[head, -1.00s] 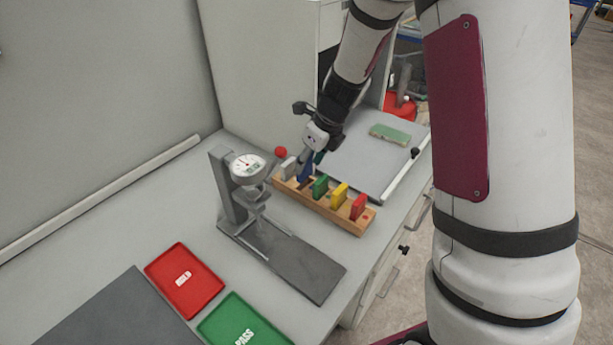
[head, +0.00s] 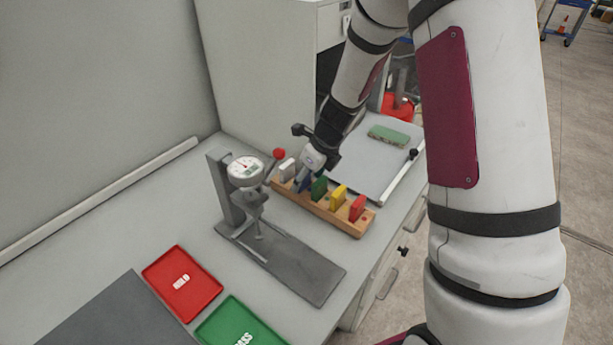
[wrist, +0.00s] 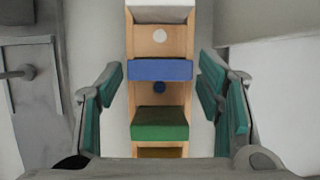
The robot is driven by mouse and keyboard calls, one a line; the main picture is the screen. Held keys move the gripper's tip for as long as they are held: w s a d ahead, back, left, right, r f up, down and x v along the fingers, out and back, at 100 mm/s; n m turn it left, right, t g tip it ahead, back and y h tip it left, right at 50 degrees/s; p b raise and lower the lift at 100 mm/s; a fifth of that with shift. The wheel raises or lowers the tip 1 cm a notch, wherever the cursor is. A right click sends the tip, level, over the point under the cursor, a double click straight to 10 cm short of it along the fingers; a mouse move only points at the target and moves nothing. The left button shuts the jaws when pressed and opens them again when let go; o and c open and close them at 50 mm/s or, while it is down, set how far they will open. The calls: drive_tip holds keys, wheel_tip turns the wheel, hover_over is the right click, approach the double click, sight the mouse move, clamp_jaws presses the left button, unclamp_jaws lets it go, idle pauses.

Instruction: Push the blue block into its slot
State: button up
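The wooden rack (head: 325,212) holds a row of upright coloured blocks. The blue block (head: 302,184) sits in the rack between the white and green blocks, partly hidden by my gripper (head: 308,176). In the wrist view the blue block (wrist: 160,70) lies across the rack, with a blue dot (wrist: 159,87) beside it. My gripper (wrist: 162,78) is open, with teal-padded fingers on either side of the block and visible gaps to it. I cannot tell how deep the block is seated.
White (head: 287,169), green (head: 319,188), yellow (head: 338,196) and red (head: 357,207) blocks share the rack. A dial gauge stand (head: 235,205) is close on the left. Red (head: 182,283) and green (head: 240,325) trays lie in front.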

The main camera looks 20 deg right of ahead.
drive_tip(key=s+r+n, duration=0.4)
drive_tip(key=r, duration=0.6)
drive_tip(key=s+r+n, duration=0.3)
drive_tip(key=s+r, duration=0.2)
drive_tip(key=r, duration=0.4)
drive_tip(key=s+r+n+t+h, duration=0.1)
drive_tip(key=s+r+n, duration=0.3)
drive_tip(key=s+n, duration=0.6)
drive_tip(key=s+r+n+t+h, duration=0.1)
drive_tip(key=s+r+n, duration=0.4)
drive_tip(key=s+n, duration=0.5)
drive_tip(key=shift+a+n+p, duration=0.25)
drive_tip(key=shift+n+p, duration=0.2)
drive_tip(key=shift+n, duration=0.65)
drive_tip(key=shift+s+d, duration=0.1)
